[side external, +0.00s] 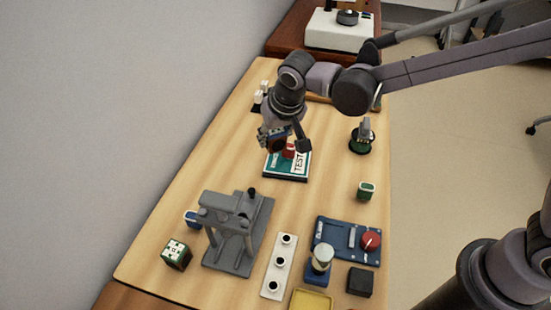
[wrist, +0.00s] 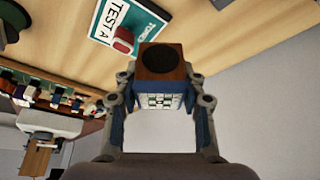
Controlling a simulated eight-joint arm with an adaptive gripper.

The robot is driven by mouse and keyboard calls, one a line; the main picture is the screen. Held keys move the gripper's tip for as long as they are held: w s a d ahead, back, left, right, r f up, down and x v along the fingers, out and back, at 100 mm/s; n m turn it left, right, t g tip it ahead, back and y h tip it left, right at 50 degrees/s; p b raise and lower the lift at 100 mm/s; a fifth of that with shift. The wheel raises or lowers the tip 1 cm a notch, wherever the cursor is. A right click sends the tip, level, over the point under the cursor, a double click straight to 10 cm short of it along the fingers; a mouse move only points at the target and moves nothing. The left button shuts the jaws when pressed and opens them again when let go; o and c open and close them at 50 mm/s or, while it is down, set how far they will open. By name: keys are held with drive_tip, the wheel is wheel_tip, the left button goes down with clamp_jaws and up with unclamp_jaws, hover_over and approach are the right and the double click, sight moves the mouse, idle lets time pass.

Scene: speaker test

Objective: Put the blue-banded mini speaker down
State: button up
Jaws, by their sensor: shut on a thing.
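My gripper (side external: 286,139) is shut on the blue-banded mini speaker, a box with a brown face, a dark round cone and blue sides. In the wrist view the speaker (wrist: 161,65) sits between both fingers of my gripper (wrist: 160,90), with a white-and-dark grid on one side. In the side view the speaker (side external: 277,143) is partly hidden by the gripper, near the teal-and-white test pad (side external: 273,167). The pad (wrist: 112,15), lettered "TEST A", has a small red object (wrist: 123,40) on it. I cannot tell how high the speaker is above the pad.
A grey press (side external: 240,230) stands nearer the camera, beside a white strip with holes (side external: 279,266). A blue panel with a red knob (side external: 370,240) and a small green box (side external: 366,190) are to the right. A dark round stand (side external: 362,140) is right of the pad. Bare wood surrounds the pad's left.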

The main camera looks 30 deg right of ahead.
drive_tip(key=s+n+g+y, duration=0.1)
drive_tip(key=s+n+y, duration=0.2)
drive_tip(key=s+n, duration=0.95)
drive_tip(key=shift+s+a+f+m+y, duration=0.1)
drive_tip(key=shift+s+a+f+m, duration=0.3)
drive_tip(key=shift+s+a+f, duration=1.15)
drive_tip(key=shift+s+a+f+m+y, duration=0.1)
drive_tip(key=shift+s+a+f+m, duration=0.35)
drive_tip(key=shift+s+a+f, duration=1.15)
drive_tip(key=shift+s+a+f+m+y, duration=0.1)
drive_tip(key=shift+s+a+f+m, duration=0.3)
drive_tip(key=shift+s+a+f, duration=1.15)
drive_tip(key=shift+w+a+f, duration=0.25)
drive_tip(key=shift+w+f, duration=0.1)
drive_tip(key=shift+f, duration=0.15)
drive_tip(key=shift+w+a+f, duration=0.2)
drive_tip(key=shift+w+f, duration=0.1)
drive_tip(key=shift+f, duration=0.2)
drive_tip(key=o, duration=1.2)
